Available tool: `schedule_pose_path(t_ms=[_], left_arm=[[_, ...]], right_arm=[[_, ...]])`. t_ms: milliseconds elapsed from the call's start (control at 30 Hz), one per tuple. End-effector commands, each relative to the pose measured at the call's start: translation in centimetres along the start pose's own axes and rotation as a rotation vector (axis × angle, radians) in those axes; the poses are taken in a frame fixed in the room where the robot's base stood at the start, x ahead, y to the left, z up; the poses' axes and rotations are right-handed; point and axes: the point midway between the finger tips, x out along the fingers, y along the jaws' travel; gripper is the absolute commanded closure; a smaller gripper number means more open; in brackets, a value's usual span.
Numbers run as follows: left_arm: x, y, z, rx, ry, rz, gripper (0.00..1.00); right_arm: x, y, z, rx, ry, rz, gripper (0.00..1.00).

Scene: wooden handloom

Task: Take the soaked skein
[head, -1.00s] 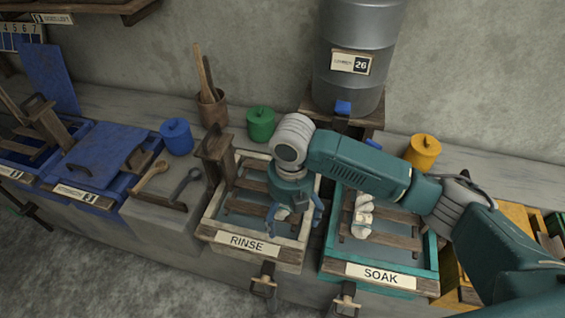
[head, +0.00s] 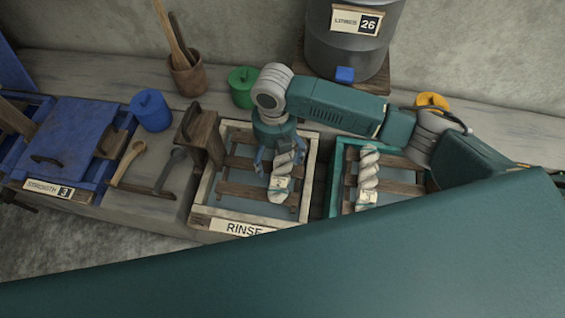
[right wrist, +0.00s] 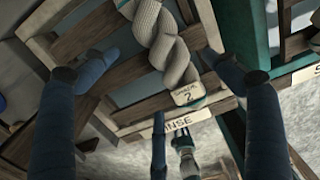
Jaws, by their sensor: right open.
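One twisted pale skein (head: 281,180) with a tag lies in the RINSE tray (head: 204,191), across its wooden slats. My right gripper (head: 280,162) is over this skein's upper part, open, its blue fingers spread to either side. In the right wrist view the skein (right wrist: 165,45), with a tag reading 2, runs between the spread fingers (right wrist: 160,62); I see no grip on it. A second twisted skein (head: 368,175) with a tag lies in the teal-rimmed SOAK tray (head: 337,165), to the right.
A wooden post (head: 202,135) stands at the RINSE tray's left edge. Behind are a green pot (head: 243,88) and a grey drum (head: 350,50). My large teal arm link covers the foreground and the SOAK tray's front.

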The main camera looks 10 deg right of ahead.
Motion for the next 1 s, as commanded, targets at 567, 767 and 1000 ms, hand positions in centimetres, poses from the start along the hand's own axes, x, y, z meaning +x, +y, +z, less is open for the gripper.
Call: schedule_pose_path(t_ms=[567,767,1000], left_arm=[[-1.8,-0.6,-2.9,0.002,0.039,-0.006,0.62],[-1.7,-0.4,-1.9,0.003,0.025,-0.004,0.62],[-1.7,-0.4,-1.9,0.003,0.025,-0.004,0.62]], right_arm=[[5.1,-0.7,0.3,0.0,0.0,-0.002,0.14],[5.1,-0.7,0.3,0.0,0.0,-0.002,0.39],[5.0,-0.6,0.3,0.0,0.0,-0.001,0.67]])
